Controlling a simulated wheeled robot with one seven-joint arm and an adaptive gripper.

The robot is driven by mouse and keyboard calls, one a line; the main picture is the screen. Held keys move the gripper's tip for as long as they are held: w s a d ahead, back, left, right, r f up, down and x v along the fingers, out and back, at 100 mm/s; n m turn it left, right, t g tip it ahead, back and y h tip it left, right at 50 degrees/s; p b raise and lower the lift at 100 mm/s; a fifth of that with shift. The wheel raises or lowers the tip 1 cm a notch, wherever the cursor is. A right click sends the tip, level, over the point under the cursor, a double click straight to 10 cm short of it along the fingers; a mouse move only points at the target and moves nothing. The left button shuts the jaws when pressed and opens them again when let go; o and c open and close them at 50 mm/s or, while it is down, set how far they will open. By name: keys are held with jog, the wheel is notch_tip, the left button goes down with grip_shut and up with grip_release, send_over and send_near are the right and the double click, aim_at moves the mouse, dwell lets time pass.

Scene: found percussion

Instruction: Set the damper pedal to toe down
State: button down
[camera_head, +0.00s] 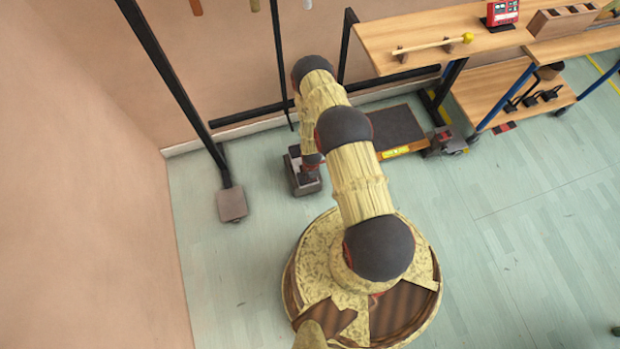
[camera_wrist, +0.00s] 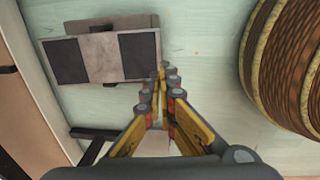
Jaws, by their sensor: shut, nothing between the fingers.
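The damper pedal, a grey rocker block with a dark pad at each end, shows in the wrist view (camera_wrist: 103,57). In the head view it stands on the floor (camera_head: 304,180), partly covered by my arm. My gripper (camera_wrist: 163,72) is shut and empty. Its fingertips appear just beside the pedal's right-hand pad in the wrist view; I cannot tell whether they touch it. In the head view my fingers are not clearly visible. Which end of the pedal is lower is hard to tell from these views.
A dark frame post ends in a floor foot (camera_head: 232,205) left of the pedal. A dark low platform (camera_head: 396,126) lies to the right. Further right stands a wooden bench (camera_head: 400,34) with a mallet (camera_head: 432,47) and a red box (camera_head: 502,12). Floor at the lower right is clear.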

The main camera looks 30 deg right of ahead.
jog(key=r, duration=0.3)
jog(key=shift+s+a+r+p, duration=0.2)
jog(key=shift+s+p, duration=0.1)
jog(key=shift+p, duration=0.1)
dwell(0.3)
